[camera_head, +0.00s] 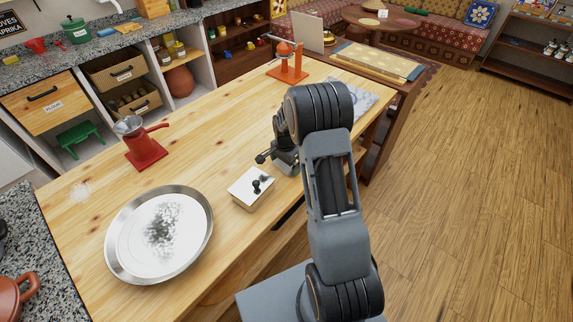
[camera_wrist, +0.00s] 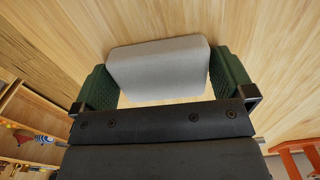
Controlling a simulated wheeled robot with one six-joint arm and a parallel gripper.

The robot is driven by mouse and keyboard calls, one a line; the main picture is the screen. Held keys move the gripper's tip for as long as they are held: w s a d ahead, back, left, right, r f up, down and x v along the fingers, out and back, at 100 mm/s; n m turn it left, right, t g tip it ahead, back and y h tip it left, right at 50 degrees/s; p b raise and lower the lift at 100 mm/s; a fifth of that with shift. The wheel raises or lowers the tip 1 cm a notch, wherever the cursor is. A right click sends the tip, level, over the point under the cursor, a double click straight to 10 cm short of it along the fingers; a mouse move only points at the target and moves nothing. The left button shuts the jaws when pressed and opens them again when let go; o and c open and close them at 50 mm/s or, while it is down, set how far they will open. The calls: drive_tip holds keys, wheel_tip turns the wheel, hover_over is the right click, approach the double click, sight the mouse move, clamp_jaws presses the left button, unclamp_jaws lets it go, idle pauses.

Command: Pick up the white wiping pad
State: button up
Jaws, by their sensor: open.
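The white wiping pad (camera_wrist: 160,68) shows in the wrist view as a pale, light grey block with rounded edges over the wooden table. It spans the space between the two green fingers of my gripper (camera_wrist: 163,84), which is open around it. The pad's ends lie very close to the fingers; I cannot tell whether they touch. In the head view my gripper (camera_head: 272,158) is low over the table, partly behind my arm. I cannot make out the pad in that view.
The box stands close to my gripper. Bare wood lies left of it.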

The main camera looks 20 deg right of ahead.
drive_tip(key=c, duration=0.6)
drive_tip(key=shift+r, duration=0.1)
drive_tip(key=shift+r, duration=0.25)
wheel_tip(320, 180, up, 2)
drive_tip(key=shift+w+r+b, duration=0.1)
drive_tip(key=shift+r+b, duration=0.05)
drive_tip(key=shift+b, duration=0.65)
drive_tip(key=s+a+r+b, duration=0.1)
drive_tip(key=s+r, duration=0.2)
drive_tip(key=s, duration=0.1)
drive_tip(key=s+a+r+b, duration=0.1)
drive_tip(key=s+a+r, duration=0.1)
drive_tip(key=s+r, duration=0.1)
drive_tip(key=s+a+r+b, duration=0.1)
drive_tip(key=s+a+r, duration=0.1)
drive_tip(key=s+r, duration=0.2)
drive_tip(key=shift+s+a, duration=0.2)
drive_tip(key=shift+s, duration=0.85)
